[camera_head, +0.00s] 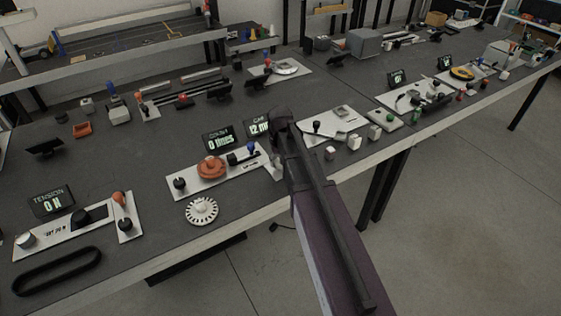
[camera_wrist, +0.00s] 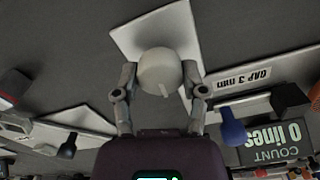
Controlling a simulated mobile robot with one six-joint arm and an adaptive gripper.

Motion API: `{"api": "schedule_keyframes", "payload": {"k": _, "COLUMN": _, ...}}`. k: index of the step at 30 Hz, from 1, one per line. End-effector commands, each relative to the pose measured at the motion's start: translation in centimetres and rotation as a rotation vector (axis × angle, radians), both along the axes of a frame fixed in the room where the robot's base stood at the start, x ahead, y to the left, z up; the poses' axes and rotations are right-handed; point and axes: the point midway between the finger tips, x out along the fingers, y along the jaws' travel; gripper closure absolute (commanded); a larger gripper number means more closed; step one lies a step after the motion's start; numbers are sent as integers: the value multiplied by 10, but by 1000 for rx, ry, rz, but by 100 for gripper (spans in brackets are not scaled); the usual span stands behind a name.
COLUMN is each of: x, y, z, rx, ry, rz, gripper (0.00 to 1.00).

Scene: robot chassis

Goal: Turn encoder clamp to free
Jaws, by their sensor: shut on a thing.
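In the wrist view a pale round knob (camera_wrist: 160,68) with a small raised pointer stands on a white plate (camera_wrist: 130,35). I take it for the encoder clamp, but no name for it is readable. My gripper (camera_wrist: 160,82) has one finger on each side of the knob and is shut on it. The pointer faces the bottom of the picture, toward my palm. In the head view my arm hides most of the gripper and the knob. A "COUNT 0 lines" display (camera_head: 219,139) stands behind the encoder panel (camera_head: 232,178), beside a partly covered "12 mm" display (camera_head: 258,128).
The panel carries an orange disc (camera_head: 211,168), a black knob (camera_head: 180,184) and a blue knob (camera_head: 232,159), which also shows near my right finger in the wrist view (camera_wrist: 232,128). A white slotted disc (camera_head: 202,210) lies in front. More panels stand to the right.

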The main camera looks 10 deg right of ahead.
Motion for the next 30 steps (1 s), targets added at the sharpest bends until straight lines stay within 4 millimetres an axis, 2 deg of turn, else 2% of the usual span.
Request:
{"api": "schedule_keyframes", "payload": {"k": 7, "x": 0, "y": 0, "z": 0, "rx": -1, "ry": 0, "rz": 78, "gripper": 93}}
{"api": "schedule_keyframes", "payload": {"k": 20, "x": 0, "y": 0, "z": 0, "rx": 0, "ry": 0, "rz": 92, "gripper": 92}}
{"api": "schedule_keyframes", "payload": {"k": 21, "x": 0, "y": 0, "z": 0, "rx": 0, "ry": 0, "rz": 92, "gripper": 39}}
{"api": "schedule_keyframes", "payload": {"k": 24, "x": 0, "y": 0, "z": 0, "rx": 0, "ry": 0, "rz": 91, "gripper": 11}}
{"api": "schedule_keyframes", "payload": {"k": 30, "x": 0, "y": 0, "z": 0, "rx": 0, "ry": 0, "rz": 90, "gripper": 11}}
